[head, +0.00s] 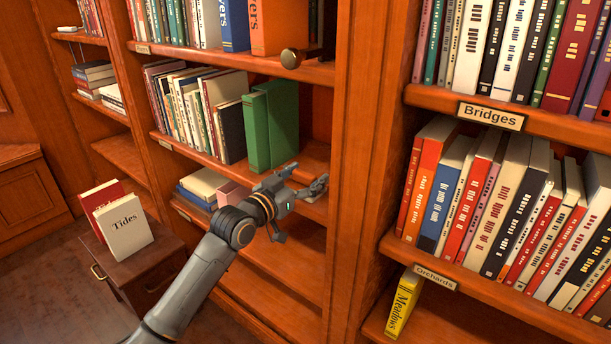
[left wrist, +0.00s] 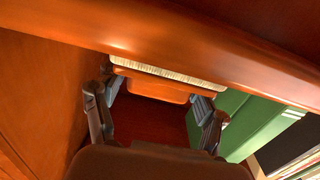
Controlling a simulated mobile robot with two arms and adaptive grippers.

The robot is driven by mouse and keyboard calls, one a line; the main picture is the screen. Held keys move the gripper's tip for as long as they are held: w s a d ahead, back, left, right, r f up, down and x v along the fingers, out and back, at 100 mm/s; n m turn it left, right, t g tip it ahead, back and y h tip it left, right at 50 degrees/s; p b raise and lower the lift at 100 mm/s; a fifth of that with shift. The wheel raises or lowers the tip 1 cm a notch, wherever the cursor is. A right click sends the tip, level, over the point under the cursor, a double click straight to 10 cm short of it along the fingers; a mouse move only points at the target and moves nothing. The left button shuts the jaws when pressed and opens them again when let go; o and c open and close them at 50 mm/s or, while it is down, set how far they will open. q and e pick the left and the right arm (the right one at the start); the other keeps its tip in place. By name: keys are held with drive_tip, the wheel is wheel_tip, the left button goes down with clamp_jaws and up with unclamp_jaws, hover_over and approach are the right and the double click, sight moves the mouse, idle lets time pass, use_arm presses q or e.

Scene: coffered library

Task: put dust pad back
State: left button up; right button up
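The dust pad (left wrist: 155,88) shows in the left wrist view as an orange-brown block with a pale, ribbed strip along one side. My left gripper (left wrist: 160,95) has one fingertip at each side of the block and appears shut on it. In the head view the left gripper (head: 318,188) is at the bookcase, below and to the right of the green books (head: 275,125). There the pad is mostly hidden by the gripper. My right gripper is in neither view.
A wooden shelf edge (left wrist: 180,45) crosses close to the pad in the left wrist view. An upright divider (head: 365,150) stands right of my gripper. A book marked Tides (head: 124,222) stands on a small cabinet at left. A yellow book (head: 403,303) is low right.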

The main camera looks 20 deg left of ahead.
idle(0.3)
use_arm(q)
drive_tip(key=shift+r, duration=0.25)
drive_tip(key=p+v, duration=0.2)
drive_tip(key=v, duration=1)
drive_tip(key=s+d+f+g+y, duration=0.1)
drive_tip(key=s+d+f+g, duration=0.15)
drive_tip(key=s+f, duration=0.4)
drive_tip(key=s+d+f+g+y, duration=0.1)
drive_tip(key=s+d+f+g, duration=0.2)
drive_tip(key=f, duration=0.7)
drive_tip(key=s+a+f+n+g+y, duration=0.1)
drive_tip(key=s+f+g, duration=0.3)
drive_tip(key=s, duration=0.6)
drive_tip(key=s+a+f+n+g+y, duration=0.1)
drive_tip(key=s+f+g+y, duration=0.2)
drive_tip(key=s, duration=0.8)
wheel_tip(320, 180, down, 3)
drive_tip(key=shift+s+r+g, duration=0.25)
drive_tip(key=shift+s+g, duration=0.05)
drive_tip(key=shift+g, duration=0.15)
